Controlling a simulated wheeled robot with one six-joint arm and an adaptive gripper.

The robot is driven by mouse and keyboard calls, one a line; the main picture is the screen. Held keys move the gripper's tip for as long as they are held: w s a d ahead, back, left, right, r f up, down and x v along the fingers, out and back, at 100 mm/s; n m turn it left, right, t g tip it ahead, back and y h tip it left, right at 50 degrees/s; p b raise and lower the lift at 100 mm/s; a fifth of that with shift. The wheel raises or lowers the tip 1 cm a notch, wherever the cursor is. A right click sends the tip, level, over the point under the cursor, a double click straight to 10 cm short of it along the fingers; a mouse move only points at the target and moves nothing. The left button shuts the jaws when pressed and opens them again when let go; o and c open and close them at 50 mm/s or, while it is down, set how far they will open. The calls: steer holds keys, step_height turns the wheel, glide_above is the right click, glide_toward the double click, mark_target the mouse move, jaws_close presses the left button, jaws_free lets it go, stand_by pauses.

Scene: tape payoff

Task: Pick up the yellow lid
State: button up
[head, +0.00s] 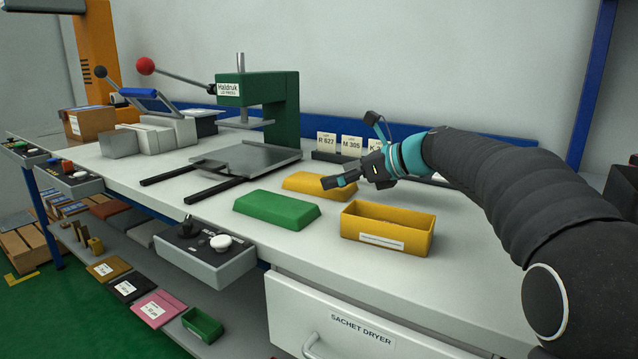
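The yellow lid (310,183) lies on the bench behind the green lid (277,209), a low block shape with sloped sides. Its right end is partly hidden by my gripper's lower finger. An open yellow box (387,243) with a white label stands in front and to the right of it. My gripper (349,151) is open and looks empty. Its two fingers are spread wide, one toward the lid and one pointing up. It appears at the lid's right end; I cannot tell how high above the bench it is or whether it touches.
A green press (284,108) with a grey plate (246,160) stands behind to the left. Label cards (326,146) line the back. A control box (207,252) hangs at the front edge, above the lower shelf. Clear bench lies right of the yellow box.

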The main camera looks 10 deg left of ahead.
mark_target(308, 183)
steer(key=x, duration=0.5)
steer(key=shift+f, duration=0.1)
steer(key=shift+c, duration=0.2)
steer(key=c, duration=1)
